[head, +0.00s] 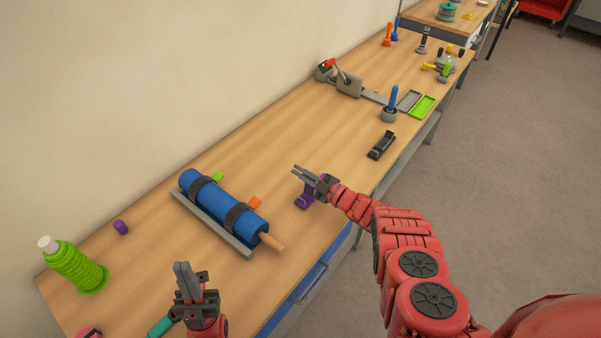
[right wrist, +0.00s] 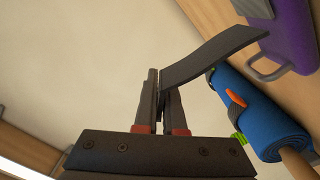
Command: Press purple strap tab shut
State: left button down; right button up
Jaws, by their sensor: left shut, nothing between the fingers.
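The purple strap piece (head: 305,199) sits on the bench, partly hidden under my right gripper (head: 294,170). In the right wrist view the purple piece (right wrist: 290,38) is at the top right, with a grey metal loop beside it. A dark flat strap (right wrist: 212,56) runs from near it to the fingertips of my right gripper (right wrist: 160,80). The fingers are close together and look closed on the strap's end. Whether any purple tab lies on the strap is hidden. My left gripper (head: 183,267) is shut and empty at the bench's near edge, its fingers pointing up.
A blue roll (head: 222,205) with two black straps, one with a green tab (head: 217,177), one with an orange tab (head: 255,202), lies left of my right gripper. A black tool (head: 381,145) lies right.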

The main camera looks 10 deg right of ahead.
jog(key=o, duration=0.5)
jog(key=shift+c, duration=0.2)
jog(key=v, duration=1.7)
jog(key=shift+s+d, duration=0.15)
